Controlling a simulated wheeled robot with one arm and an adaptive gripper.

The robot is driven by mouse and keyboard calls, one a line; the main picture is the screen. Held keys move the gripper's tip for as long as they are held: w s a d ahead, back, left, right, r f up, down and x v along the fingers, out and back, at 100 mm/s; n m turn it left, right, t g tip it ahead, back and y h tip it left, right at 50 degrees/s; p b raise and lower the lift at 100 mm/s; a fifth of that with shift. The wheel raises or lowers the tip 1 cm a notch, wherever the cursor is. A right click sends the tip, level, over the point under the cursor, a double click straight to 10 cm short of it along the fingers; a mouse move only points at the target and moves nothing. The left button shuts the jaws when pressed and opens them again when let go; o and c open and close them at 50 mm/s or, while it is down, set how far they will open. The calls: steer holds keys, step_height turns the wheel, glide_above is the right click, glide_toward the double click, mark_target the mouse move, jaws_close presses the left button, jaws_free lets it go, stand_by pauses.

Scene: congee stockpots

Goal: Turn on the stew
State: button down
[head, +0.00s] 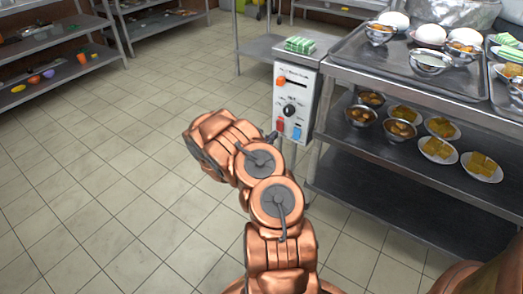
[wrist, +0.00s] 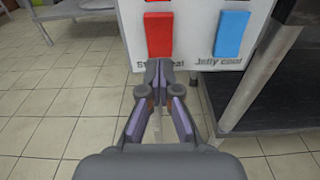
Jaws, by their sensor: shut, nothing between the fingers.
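A white control panel (head: 292,95) stands at the left end of the steel shelving. Low on it are a red switch (head: 281,125) and a blue switch (head: 296,133). In the wrist view the red switch (wrist: 159,35) is straight ahead, with the blue switch (wrist: 231,34) to its right. The label under the red one starts "St" and is partly hidden by my fingertips; the blue one reads "Jelly cool". My gripper (wrist: 158,66) is shut and empty, its tips just below the red switch. I cannot tell whether they touch the panel. It also shows small in the head view (head: 272,136).
The panel also has a black knob (head: 289,110) and an orange switch (head: 281,80). Shelving (head: 395,90) with bowls and plates of food stands right of it. A steel shelf leg (wrist: 252,75) is close at right. Tiled floor (head: 110,150) is clear to the left.

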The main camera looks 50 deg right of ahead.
steer(key=a+f+p, duration=0.1)
steer(key=a+p, duration=0.1)
steer(key=a, duration=0.9)
steer(key=shift+s+a+f, duration=0.2)
steer(key=shift+s+f, duration=0.05)
steer(key=shift+s, duration=0.2)
